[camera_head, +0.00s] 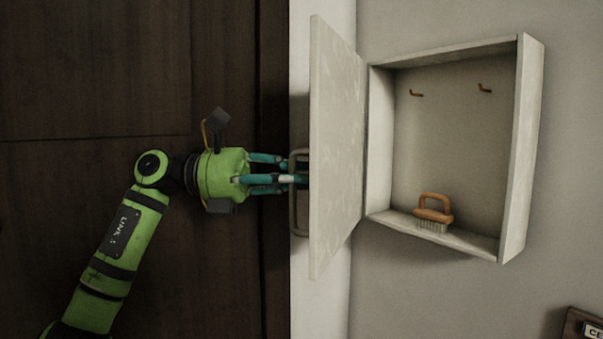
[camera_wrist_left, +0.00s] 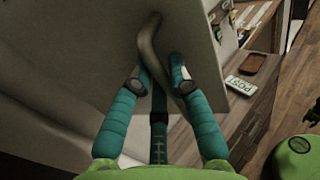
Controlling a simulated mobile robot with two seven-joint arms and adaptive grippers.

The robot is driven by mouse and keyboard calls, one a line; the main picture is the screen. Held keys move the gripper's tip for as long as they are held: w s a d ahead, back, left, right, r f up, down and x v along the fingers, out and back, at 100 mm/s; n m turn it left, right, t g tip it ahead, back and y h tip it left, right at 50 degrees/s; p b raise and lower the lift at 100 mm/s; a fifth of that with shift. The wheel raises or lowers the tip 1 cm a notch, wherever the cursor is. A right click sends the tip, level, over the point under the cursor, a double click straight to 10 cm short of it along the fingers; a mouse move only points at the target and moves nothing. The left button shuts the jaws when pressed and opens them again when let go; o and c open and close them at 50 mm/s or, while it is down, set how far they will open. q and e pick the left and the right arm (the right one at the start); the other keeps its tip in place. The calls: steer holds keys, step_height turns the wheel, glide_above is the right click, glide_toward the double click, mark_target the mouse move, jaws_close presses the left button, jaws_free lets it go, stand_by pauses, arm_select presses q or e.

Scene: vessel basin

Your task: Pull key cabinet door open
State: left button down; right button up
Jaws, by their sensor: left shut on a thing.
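The key cabinet (camera_head: 531,130) is a pale box on the wall in the head view. Its door (camera_head: 333,150) is swung wide open to the left, hinged on the cabinet's left side. A bar handle (camera_head: 294,215) is on the door's outer face. My left gripper (camera_head: 297,178) comes from the left and is shut on this handle. In the left wrist view, the teal fingers (camera_wrist_left: 157,84) sit on both sides of the curved handle (camera_wrist_left: 149,45), against the door panel (camera_wrist_left: 95,50). My right gripper is not in view.
A brush with an orange handle (camera_head: 433,208) stands on the cabinet's bottom board. Two small hooks (camera_head: 485,88) are on its back, both empty. A dark wooden panel (camera_head: 90,70) fills the left. The left wrist view shows a wooden counter with a "POST" sign (camera_wrist_left: 240,85).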

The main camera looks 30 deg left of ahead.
arm_select(q)
steer(key=shift+w+a, duration=0.15)
steer(key=shift+a, duration=0.5)
steer(key=c, duration=1.2)
jaws_free()
steer(key=shift+o, duration=0.2)
step_height(320, 180, up, 10)
jaws_close()
